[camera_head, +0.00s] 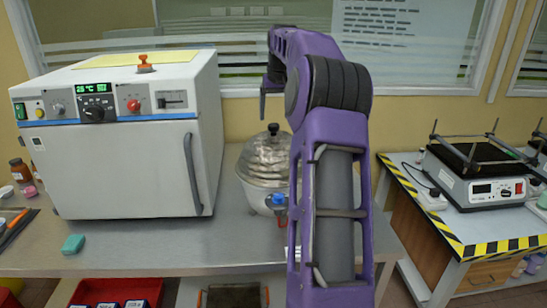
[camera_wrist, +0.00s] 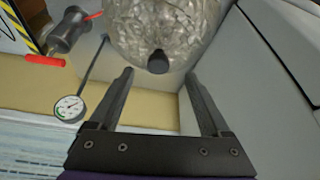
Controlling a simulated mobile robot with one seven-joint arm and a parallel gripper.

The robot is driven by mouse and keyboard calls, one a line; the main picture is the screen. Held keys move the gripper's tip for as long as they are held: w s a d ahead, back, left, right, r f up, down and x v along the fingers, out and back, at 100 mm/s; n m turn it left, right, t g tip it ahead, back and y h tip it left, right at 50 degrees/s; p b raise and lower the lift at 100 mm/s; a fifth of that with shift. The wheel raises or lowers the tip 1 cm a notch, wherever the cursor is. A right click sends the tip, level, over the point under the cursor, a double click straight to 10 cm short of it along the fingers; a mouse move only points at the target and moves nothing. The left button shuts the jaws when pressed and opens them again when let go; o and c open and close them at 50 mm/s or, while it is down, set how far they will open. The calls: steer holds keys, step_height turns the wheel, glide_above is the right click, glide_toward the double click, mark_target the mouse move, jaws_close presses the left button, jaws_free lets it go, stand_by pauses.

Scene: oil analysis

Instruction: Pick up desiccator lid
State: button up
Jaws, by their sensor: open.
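The desiccator lid (camera_head: 264,158) is a silvery, glassy dome with a black knob (camera_head: 273,129) on top. It sits on the desiccator's pale round base (camera_head: 252,196), right of the white oven. My gripper (camera_head: 264,98) is above the lid, apart from it, with one dark finger showing in the head view. In the wrist view my gripper (camera_wrist: 159,74) is open and empty. The lid (camera_wrist: 165,22) shows at the top of that view, and its knob (camera_wrist: 158,62) appears between the fingertips. The distance from fingers to knob is hard to tell. My arm hides the lid's right edge in the head view.
The white oven (camera_head: 122,160) stands close on the left. A blue and red valve (camera_head: 278,199) sits on the desiccator's front. In the wrist view a round gauge (camera_wrist: 70,107) and a red handle (camera_wrist: 45,61) lie left of my fingers. The front worktop (camera_head: 150,245) is mostly clear.

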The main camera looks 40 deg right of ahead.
mark_target(273, 124)
steer(key=shift+w+x, duration=0.2)
steer(key=shift+x, duration=3.15)
steer(key=shift+d+r, duration=0.1)
steer(key=shift+d, duration=0.1)
jaws_close()
steer(key=shift+r, duration=0.15)
